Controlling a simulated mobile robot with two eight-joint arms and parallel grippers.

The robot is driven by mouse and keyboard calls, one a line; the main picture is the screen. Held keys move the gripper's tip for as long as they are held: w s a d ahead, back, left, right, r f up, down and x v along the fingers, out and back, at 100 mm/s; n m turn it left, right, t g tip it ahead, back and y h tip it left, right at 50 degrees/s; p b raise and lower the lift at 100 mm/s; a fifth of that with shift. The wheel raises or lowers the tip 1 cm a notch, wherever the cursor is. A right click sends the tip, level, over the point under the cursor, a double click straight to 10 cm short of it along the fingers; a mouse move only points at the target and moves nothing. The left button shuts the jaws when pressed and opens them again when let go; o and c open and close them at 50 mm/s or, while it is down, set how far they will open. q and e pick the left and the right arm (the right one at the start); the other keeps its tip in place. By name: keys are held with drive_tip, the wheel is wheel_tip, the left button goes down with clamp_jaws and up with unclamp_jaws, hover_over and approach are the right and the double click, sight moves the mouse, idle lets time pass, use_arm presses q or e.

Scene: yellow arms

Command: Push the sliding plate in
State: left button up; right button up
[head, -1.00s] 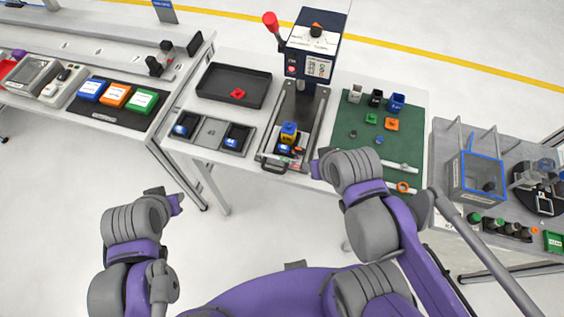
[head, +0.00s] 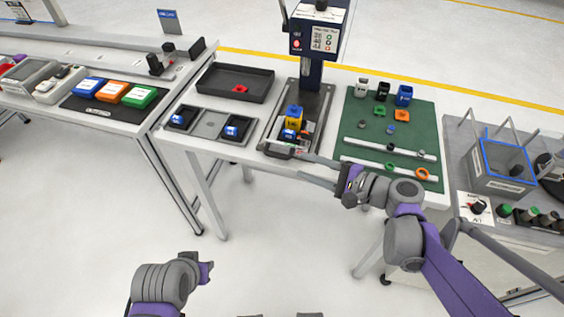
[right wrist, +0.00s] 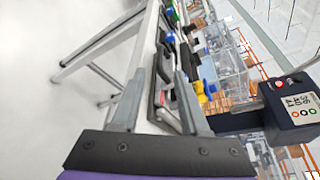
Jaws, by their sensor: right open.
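The sliding plate (head: 277,132) lies on the table at the foot of the dark blue press (head: 318,42), with a black handle (head: 279,151) at its near end. A yellow and blue block (head: 295,117) and small parts sit on it. My right gripper (head: 300,167) is open, its two long grey fingers pointing left just right of the handle. The fingers also show in the right wrist view (right wrist: 158,92), with the handle region between them; contact cannot be told. My left arm's purple end (head: 206,272) is low in front of the table; its fingers cannot be made out.
A black tray (head: 235,82) and a parts holder (head: 208,124) stand left of the plate. A green mat (head: 390,125) with cups, rings and two white rails lies right. The floor in front is clear.

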sight(278, 155)
drive_tip(key=x, duration=0.9)
drive_tip(key=shift+w+a+b, duration=0.15)
drive_tip(key=shift+b, duration=0.25)
drive_tip(key=shift+c, duration=0.2)
clamp_jaws()
drive_tip(key=shift+f, duration=0.15)
idle(0.5)
